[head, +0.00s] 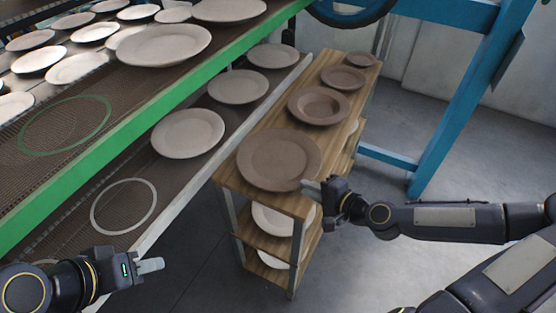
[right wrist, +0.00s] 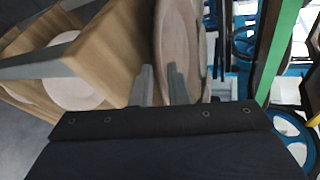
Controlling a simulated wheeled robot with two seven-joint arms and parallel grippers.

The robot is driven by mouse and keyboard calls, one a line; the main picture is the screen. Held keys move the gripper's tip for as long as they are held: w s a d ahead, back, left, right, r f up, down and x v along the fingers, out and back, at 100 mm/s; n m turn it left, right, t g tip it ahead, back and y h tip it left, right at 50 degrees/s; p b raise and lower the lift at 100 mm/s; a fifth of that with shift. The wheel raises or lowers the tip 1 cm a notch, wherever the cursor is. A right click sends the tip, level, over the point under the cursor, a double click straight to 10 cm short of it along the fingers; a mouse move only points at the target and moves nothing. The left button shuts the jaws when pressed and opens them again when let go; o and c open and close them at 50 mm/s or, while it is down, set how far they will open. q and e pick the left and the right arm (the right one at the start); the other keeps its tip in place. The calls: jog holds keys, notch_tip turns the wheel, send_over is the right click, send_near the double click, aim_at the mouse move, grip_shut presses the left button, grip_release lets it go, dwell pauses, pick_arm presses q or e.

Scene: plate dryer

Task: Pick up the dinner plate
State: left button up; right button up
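The dinner plate is probably the large brown plate (head: 279,159) lying flat on the near end of a wooden shelf unit's top. My right gripper (head: 310,186) is at its near right rim. In the right wrist view, the two fingers (right wrist: 162,80) stand a little apart with the plate's rim (right wrist: 181,35) running between them. I cannot tell whether they press on it. My left gripper (head: 150,265) is low at the left, away from the brown plate and beside the rack edge. Its fingers hold nothing visible, and their gap is not clear.
Smaller brown plates (head: 319,105) line the wooden top (head: 262,195) behind. Pale plates sit on its lower shelves. A rack with a green rail (head: 130,125) and several pale plates (head: 188,133) stands at left. A blue frame (head: 455,110) stands at back right. The floor at right is clear.

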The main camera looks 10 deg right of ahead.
aim_at(299, 186)
jog(key=x, duration=0.5)
jog(key=shift+s+a, duration=0.2)
jog(key=shift+a, duration=0.1)
grip_shut()
jog(key=shift+f, duration=0.1)
dwell(0.9)
